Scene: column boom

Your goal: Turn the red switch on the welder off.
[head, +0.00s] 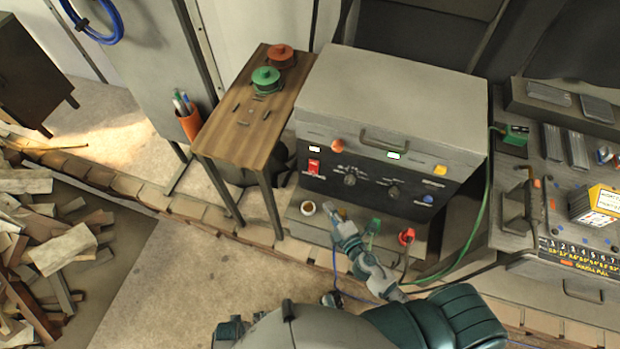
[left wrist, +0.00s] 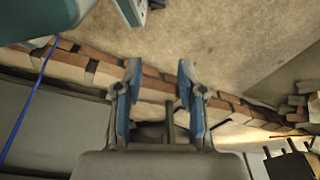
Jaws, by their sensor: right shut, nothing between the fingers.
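The welder (head: 395,87) is a grey box with a black front panel, in the middle of the head view. Its red switch (head: 314,167) is at the left end of the panel, under a small lit display; its position is too small to tell. My right gripper (head: 334,211) is shut and empty, in front of the welder's lower part, below and a little right of the switch, apart from it. My left gripper (left wrist: 158,72) is open and empty in the left wrist view, with its two blue fingers apart over brick edging and floor.
A wooden side table (head: 245,125) with green and orange spools stands left of the welder. Red and green cable plugs (head: 406,236) sit low on the welder's front. A cluttered bench (head: 550,175) is at right. Scrap wood (head: 55,245) lies at left; the floor between is clear.

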